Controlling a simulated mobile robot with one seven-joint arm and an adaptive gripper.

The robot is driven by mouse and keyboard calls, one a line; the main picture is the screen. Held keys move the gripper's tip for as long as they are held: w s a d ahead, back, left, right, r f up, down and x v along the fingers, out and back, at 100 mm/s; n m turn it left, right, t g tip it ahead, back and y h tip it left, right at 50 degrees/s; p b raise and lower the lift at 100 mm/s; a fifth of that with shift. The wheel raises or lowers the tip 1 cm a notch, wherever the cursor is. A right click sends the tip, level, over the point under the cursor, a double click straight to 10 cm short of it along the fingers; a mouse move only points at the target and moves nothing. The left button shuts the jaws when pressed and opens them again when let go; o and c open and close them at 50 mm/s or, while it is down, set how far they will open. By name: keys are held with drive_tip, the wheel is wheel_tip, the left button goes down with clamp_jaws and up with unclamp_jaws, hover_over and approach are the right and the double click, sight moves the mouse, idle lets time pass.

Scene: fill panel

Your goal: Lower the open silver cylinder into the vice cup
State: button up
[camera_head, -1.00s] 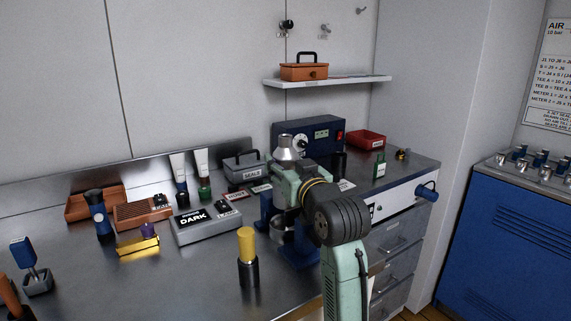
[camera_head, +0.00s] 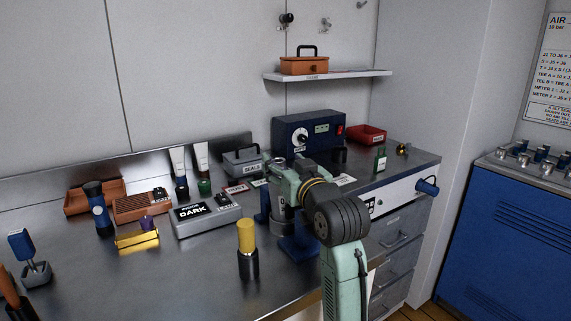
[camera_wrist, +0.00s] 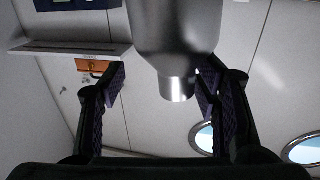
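The silver cylinder (camera_wrist: 176,28) has a wide body and a narrow neck, and shows large in the wrist view. That view is upside down, so its neck points up. In the head view its body (camera_head: 283,212) stands low, just below my gripper (camera_head: 280,178), at the blue vice (camera_head: 299,247). My gripper also shows in the wrist view (camera_wrist: 163,78). Its fingers are apart, with a clear gap between the left finger and the cylinder; the right finger is partly behind it. The cup is largely hidden, so how deep the cylinder sits cannot be told.
A yellow-topped black cylinder (camera_head: 247,250) stands left of the vice. A grey DARK box (camera_head: 207,214) lies behind it. A dark blue instrument box (camera_head: 310,136) and a grey case (camera_head: 243,162) stand behind the arm.

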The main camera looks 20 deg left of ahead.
drive_tip(key=shift+o, duration=1.3)
drive_tip(key=shift+w+f, duration=0.1)
drive_tip(key=shift+f, duration=0.05)
drive_tip(key=shift+d, duration=0.1)
drive_tip(key=v, duration=1.2)
